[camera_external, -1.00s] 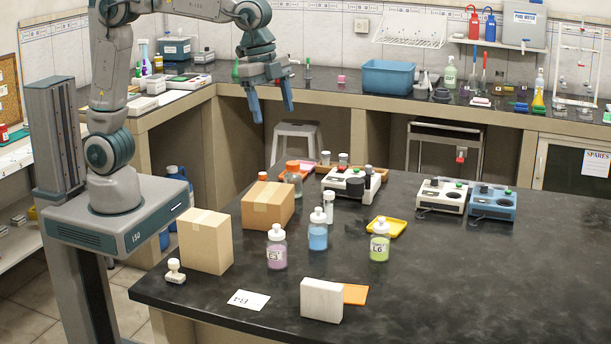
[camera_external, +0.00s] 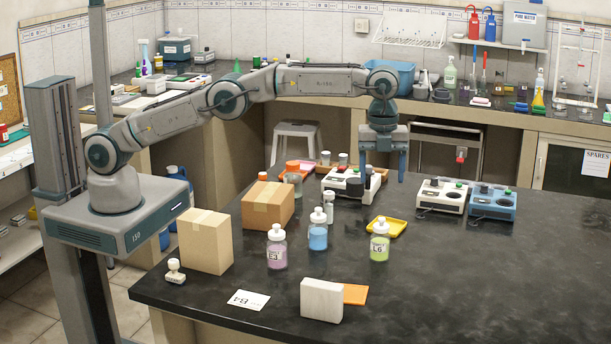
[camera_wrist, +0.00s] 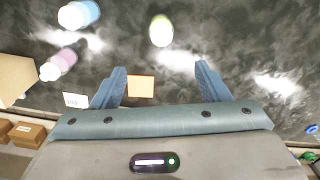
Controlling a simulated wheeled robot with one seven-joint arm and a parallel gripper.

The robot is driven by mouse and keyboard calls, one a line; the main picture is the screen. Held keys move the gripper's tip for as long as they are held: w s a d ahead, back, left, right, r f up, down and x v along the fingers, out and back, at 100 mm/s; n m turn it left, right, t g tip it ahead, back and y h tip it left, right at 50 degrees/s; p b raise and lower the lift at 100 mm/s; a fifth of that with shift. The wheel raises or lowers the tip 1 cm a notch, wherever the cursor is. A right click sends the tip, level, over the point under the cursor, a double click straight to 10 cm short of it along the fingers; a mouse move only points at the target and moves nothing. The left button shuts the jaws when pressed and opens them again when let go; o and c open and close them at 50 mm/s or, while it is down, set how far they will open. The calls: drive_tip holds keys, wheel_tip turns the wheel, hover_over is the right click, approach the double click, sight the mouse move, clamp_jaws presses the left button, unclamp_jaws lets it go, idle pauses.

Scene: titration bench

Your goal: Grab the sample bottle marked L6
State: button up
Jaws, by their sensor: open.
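The sample bottle marked L6 (camera_external: 380,243) holds green liquid under a white cap and stands upright on the dark bench. It also shows from above in the wrist view (camera_wrist: 161,31), ahead of the fingers and between their lines. My gripper (camera_external: 384,178) points down above the bench, behind and above the L6 bottle, with its fingers apart and nothing between them. In the wrist view its two blue fingers (camera_wrist: 160,80) are spread wide. A bottle with purple liquid (camera_external: 277,250) and one with blue liquid (camera_external: 318,233) stand to the left of L6.
A yellow tray (camera_external: 398,228) lies just behind L6. Two cardboard boxes (camera_external: 205,243) stand at the left. Devices (camera_external: 443,196) stand farther back. The bench's right side is clear.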

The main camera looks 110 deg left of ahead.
sight(383, 218)
drive_tip(key=f, duration=0.2)
drive_tip(key=a+f+m, duration=0.1)
drive_tip(key=shift+w+f, duration=0.1)
drive_tip(key=shift+w, duration=0.3)
wheel_tip(383, 218, down, 8)
drive_tip(key=shift+d+f+b, duration=0.1)
drive_tip(key=shift+f+b, duration=0.1)
drive_tip(key=shift+b, duration=0.65)
drive_tip(key=shift+s+d+f+p, duration=0.15)
drive_tip(key=shift+f+p, duration=0.8)
drive_tip(key=shift+f, duration=1.75)
drive_tip(key=c, duration=1.2)
